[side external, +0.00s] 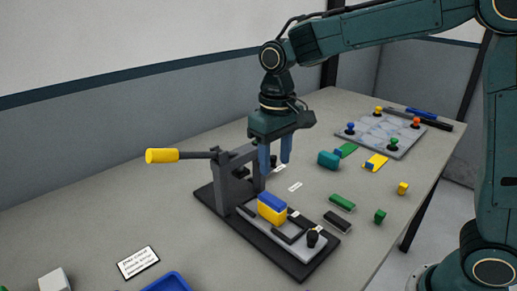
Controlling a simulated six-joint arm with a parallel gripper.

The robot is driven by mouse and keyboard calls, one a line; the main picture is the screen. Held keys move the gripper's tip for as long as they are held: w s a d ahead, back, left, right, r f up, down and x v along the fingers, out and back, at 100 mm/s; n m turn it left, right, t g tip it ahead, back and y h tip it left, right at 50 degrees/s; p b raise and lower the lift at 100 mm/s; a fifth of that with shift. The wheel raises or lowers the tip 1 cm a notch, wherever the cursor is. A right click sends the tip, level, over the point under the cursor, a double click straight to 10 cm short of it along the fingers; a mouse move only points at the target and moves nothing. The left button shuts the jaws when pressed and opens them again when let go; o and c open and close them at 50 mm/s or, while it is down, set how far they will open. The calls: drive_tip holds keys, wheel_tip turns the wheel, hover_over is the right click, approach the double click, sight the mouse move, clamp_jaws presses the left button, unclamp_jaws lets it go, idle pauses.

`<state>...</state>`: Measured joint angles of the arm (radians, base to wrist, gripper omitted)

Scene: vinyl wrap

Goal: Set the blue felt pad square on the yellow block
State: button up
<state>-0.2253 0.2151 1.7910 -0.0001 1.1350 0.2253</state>
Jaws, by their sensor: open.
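The yellow block (270,215) sits in the dark fixture of the lever press. The blue felt pad (272,200) lies on top of the block, touching it. At this size it looks roughly lined up with the block, but I cannot tell whether every edge is flush. My gripper (274,166) is above and behind the block, pointing down. Its two blue fingers are apart with nothing between them. They are clear of the pad, close to the press's upright.
The press (234,180) has a yellow-tipped lever (163,155) reaching left. A black knob (312,237) stands at the fixture's right end. A blue tray (165,286) and label card (138,262) are at front left.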

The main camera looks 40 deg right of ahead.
drive_tip(key=shift+r, duration=1.25)
drive_tip(key=s+d+t, duration=0.2)
drive_tip(key=s+d, duration=0.2)
drive_tip(key=s, duration=0.6)
drive_tip(key=s+d+r+t, duration=0.1)
drive_tip(key=s+d+t, duration=0.2)
drive_tip(key=s, duration=0.8)
drive_tip(key=shift+s+d+r+t, duration=0.2)
drive_tip(key=shift+d+t, duration=0.1)
drive_tip(key=shift+d, duration=0.7)
